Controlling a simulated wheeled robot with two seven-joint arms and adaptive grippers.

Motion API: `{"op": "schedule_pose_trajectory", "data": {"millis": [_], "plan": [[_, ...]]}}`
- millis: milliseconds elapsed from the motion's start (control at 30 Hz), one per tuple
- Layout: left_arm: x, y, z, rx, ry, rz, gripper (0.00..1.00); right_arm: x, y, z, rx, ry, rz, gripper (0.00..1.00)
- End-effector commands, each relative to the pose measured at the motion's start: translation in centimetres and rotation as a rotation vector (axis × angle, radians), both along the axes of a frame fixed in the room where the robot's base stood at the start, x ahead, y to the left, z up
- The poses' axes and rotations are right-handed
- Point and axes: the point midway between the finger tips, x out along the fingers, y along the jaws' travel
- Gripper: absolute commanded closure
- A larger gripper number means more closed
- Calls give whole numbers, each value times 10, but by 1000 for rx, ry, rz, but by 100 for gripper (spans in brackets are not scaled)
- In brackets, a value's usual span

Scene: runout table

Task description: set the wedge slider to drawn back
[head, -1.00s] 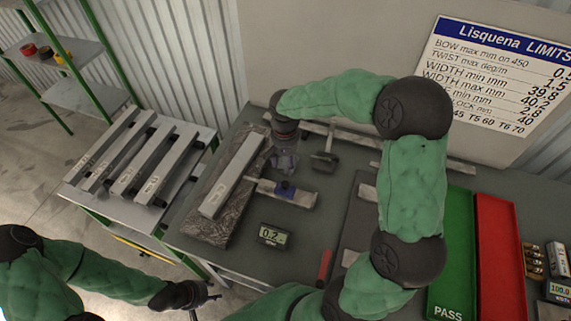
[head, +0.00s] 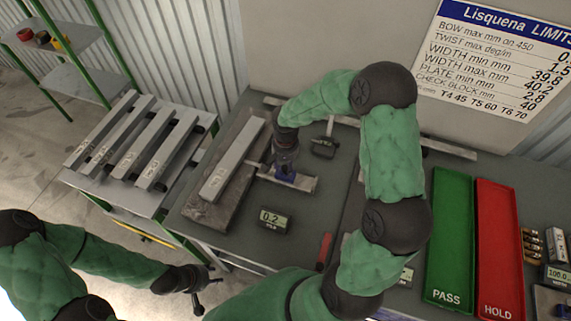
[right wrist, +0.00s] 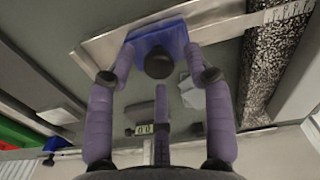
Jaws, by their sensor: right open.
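The wedge slider is a blue block (head: 296,182) on a flat pale metal bar (head: 303,187), lying to the right of the granite plate. In the right wrist view the blue block (right wrist: 168,38) shows with a dark round knob (right wrist: 158,66) standing up from it. My right gripper (head: 287,166) is directly over the slider and hides part of it. In the right wrist view its purple fingers (right wrist: 160,75) are spread around the knob, apart from it. My left gripper (head: 204,285) hangs low at the left, away from the slider; its fingers are too small to judge.
A grey bar (head: 232,160) lies on the granite plate (head: 207,213). A small display (head: 274,219) reads about 0.2. A dark T-shaped tool (head: 325,146) stands just right of my right gripper. Green (head: 450,240) and red (head: 499,250) trays lie at the right.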

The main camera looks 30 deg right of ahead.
Motion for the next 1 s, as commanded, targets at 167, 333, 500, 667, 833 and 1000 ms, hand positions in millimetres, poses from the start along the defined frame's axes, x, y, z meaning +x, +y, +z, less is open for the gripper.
{"op": "schedule_pose_trajectory", "data": {"millis": [167,333,500,667,833,1000], "plan": [[0,0,0,0,0,0,60,0,0,0,0,0,0,48],[0,0,0,0,0,0,60,0,0,0,-1,-1,0,93],[0,0,0,0,0,0,60,1,0,1,0,-2,-1,100],[0,0,-3,0,0,0,60,-7,-9,0,0,-2,-5,100],[0,0,-11,0,0,0,60,-29,-28,0,-2,-2,-6,100],[0,0,-14,0,0,0,60,-47,-43,1,-2,-4,-5,100]]}}
